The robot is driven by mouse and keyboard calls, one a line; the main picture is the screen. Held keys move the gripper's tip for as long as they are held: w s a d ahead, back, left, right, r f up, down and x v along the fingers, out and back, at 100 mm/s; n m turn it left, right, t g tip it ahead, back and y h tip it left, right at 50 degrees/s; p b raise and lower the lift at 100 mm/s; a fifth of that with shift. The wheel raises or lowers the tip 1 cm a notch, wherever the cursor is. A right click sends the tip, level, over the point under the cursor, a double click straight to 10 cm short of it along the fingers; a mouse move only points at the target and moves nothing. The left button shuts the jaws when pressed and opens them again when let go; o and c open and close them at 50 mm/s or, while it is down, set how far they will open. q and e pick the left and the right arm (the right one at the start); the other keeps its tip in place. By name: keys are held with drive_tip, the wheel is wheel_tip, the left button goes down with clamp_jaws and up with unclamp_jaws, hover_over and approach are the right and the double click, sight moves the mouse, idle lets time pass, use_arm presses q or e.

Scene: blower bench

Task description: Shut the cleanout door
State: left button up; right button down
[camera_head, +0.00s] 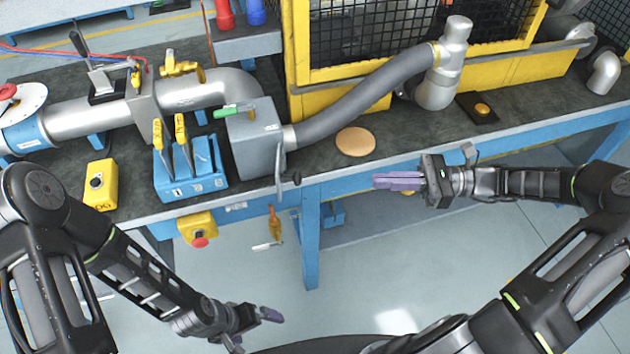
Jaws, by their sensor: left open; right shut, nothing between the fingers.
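The grey cleanout box (254,132) stands on the bench between the metal pipe and the grey hose. Its cleanout door (279,172) shows nearly edge-on at the box's front right, standing out toward me, so it looks open. A dark knob (296,178) is on the door's right side. The inside of the box is hidden from this view. My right gripper (385,181) is shut and empty, to the right of the door and knob and apart from them, with purple fingers pointing left. My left gripper (256,328) is open and empty, low in front of the bench.
A blue holder (190,172) with yellow-handled tools and a yellow switch box (100,184) stand left of the box. A round tan disc (356,142) lies right of it. A yellow box with a red button (198,230) and an orange-handled tool (274,224) hang below the bench edge.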

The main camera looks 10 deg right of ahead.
drive_tip(key=shift+a+f, duration=0.1)
drive_tip(key=shift+a, duration=0.1)
drive_tip(key=x, duration=1.4)
idle(0.3)
